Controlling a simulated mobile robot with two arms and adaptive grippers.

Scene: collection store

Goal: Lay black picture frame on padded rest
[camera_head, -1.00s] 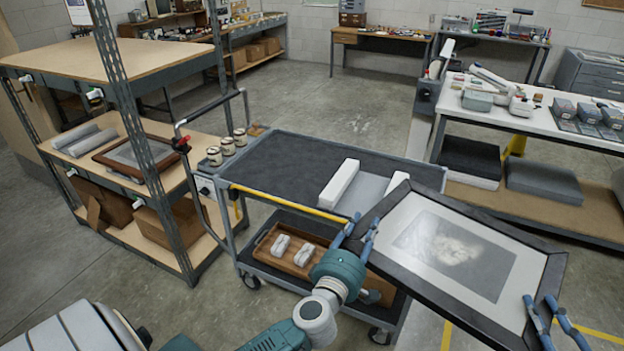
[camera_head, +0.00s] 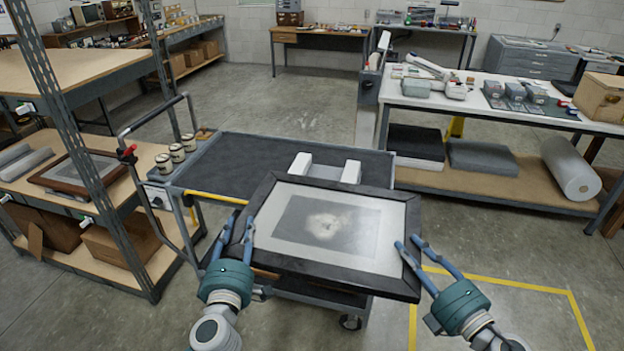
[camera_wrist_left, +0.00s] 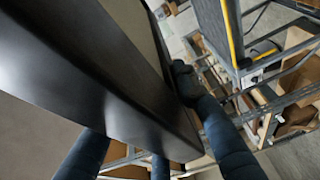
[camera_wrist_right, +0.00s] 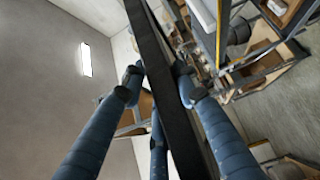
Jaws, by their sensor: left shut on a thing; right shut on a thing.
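The black picture frame (camera_head: 345,272) with a pale mat and grey picture is held tilted in front of the cart in the head view. My left gripper (camera_head: 240,235) is shut on its left edge. My right gripper (camera_head: 408,252) is shut on its right edge. The frame's dark edge (camera_wrist_left: 120,95) crosses the left wrist view, and its narrow side (camera_wrist_right: 165,90) stands between the blue fingers in the right wrist view. The padded rest (camera_head: 351,172), with white raised sides, lies on the cart top behind the frame; its lower part is hidden by the frame.
A metal shelf (camera_head: 75,140) stands left. A white-topped table (camera_head: 450,105) stands behind right. Open floor (camera_head: 490,270) lies right.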

